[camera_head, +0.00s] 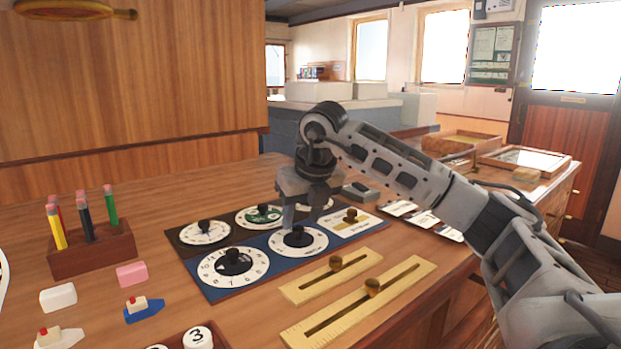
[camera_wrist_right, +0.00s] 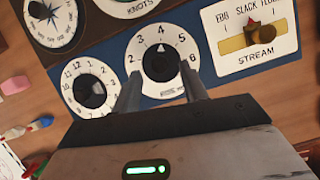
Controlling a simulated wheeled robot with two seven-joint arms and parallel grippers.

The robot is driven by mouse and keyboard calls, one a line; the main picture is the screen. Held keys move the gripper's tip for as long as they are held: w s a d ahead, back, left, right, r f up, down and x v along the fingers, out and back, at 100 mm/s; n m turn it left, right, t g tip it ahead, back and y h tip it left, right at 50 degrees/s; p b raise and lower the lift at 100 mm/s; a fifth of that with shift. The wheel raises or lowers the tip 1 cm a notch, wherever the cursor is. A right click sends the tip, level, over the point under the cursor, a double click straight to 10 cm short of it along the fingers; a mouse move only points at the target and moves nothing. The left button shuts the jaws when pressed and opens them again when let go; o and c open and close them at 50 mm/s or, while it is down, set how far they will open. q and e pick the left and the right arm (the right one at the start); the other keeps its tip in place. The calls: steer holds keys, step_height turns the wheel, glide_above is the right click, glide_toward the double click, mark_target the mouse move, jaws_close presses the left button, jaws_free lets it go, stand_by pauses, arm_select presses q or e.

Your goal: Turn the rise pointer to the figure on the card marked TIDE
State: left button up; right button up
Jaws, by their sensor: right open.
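The dial numbered around 2 to 6 (camera_head: 284,249), likely the rise dial, is white on a blue panel below my right gripper (camera_head: 307,205). In the right wrist view the dial (camera_wrist_right: 143,51) has a black knob (camera_wrist_right: 161,64) ahead of the fingertips. My right gripper (camera_wrist_right: 160,90) is open and empty, its fingers apart on the dial's near side. Several cards (camera_head: 424,219) lie at the right; I cannot read which is marked TIDE. My left gripper is out of view.
Beside it are an hour dial (camera_head: 233,267), a stream slider plate (camera_head: 352,221) and a dark panel with a compass dial (camera_head: 205,232). Two brass slider plates (camera_head: 335,280) lie in front. A pencil block (camera_head: 93,250) and toy boats (camera_head: 143,309) are left.

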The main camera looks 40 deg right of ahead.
steer(key=p+v, duration=0.2)
steer(key=v, duration=1.2)
steer(key=shift+s, duration=0.1)
